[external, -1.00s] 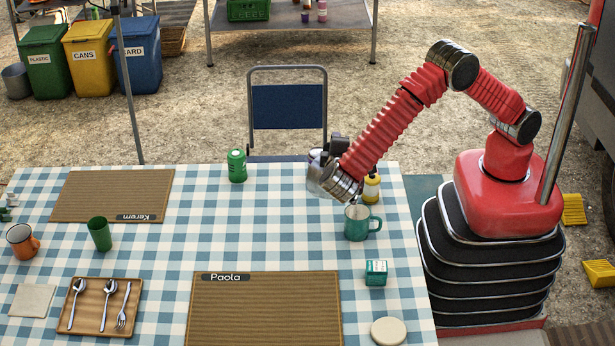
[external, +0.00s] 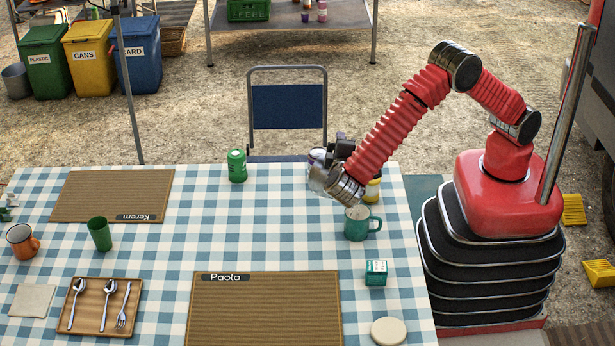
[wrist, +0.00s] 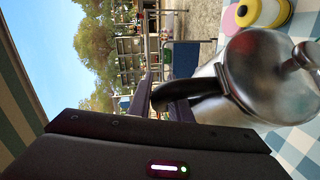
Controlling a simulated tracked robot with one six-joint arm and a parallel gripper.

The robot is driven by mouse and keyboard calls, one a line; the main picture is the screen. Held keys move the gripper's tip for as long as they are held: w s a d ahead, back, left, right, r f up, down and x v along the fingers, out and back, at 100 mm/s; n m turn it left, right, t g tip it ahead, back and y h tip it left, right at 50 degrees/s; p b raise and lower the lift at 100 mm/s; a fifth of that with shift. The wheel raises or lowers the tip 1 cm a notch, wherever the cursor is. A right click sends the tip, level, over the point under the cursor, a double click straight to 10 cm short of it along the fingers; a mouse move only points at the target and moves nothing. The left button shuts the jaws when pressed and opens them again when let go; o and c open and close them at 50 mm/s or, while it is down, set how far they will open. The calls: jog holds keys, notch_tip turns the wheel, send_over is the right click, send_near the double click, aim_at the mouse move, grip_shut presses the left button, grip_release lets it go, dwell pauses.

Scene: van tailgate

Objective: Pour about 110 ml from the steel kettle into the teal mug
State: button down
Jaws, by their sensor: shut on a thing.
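The steel kettle (external: 318,182) is held above the right part of the table, partly hidden by my wrist. In the wrist view the kettle (wrist: 245,75) shows its shiny lid and black handle (wrist: 180,92). My gripper (external: 326,160) is shut on this handle. The teal mug (external: 356,227) stands upright on the cloth, just below and right of the kettle, its handle to the right. I cannot make out the kettle's spout or any stream, nor how full the mug is.
A yellow bottle (external: 373,188) stands close behind the mug, partly hidden by my arm. A green can (external: 236,165) is to the left. A small teal box (external: 376,273) and a round pale coaster (external: 388,331) lie in front. Paola's placemat (external: 264,310) is bare.

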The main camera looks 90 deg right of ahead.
jog(key=shift+s+a+r, duration=0.15)
jog(key=shift+a+r, duration=0.05)
dwell(0.4)
jog(key=w+d+f+n+y, duration=0.2)
jog(key=w+d+f, duration=0.2)
jog(key=shift+w+d+g+y, duration=0.2)
jog(key=shift+g+y, duration=0.1)
jog(key=shift+g, duration=0.1)
jog(key=shift+w+d+f+n+g+y, duration=0.2)
jog(key=shift+w+d+f+n+y, duration=0.15)
jog(key=shift+f, duration=0.4)
jog(key=shift+w+d+f+n+g+y, duration=0.2)
jog(key=shift+w+d+f+n+y, duration=0.15)
jog(key=shift+f, duration=0.35)
jog(key=shift+w+d+f+n+g+y, duration=0.2)
jog(key=shift+w+d+f+y, duration=0.15)
jog(key=shift+f, duration=0.4)
jog(key=shift+f, duration=0.1)
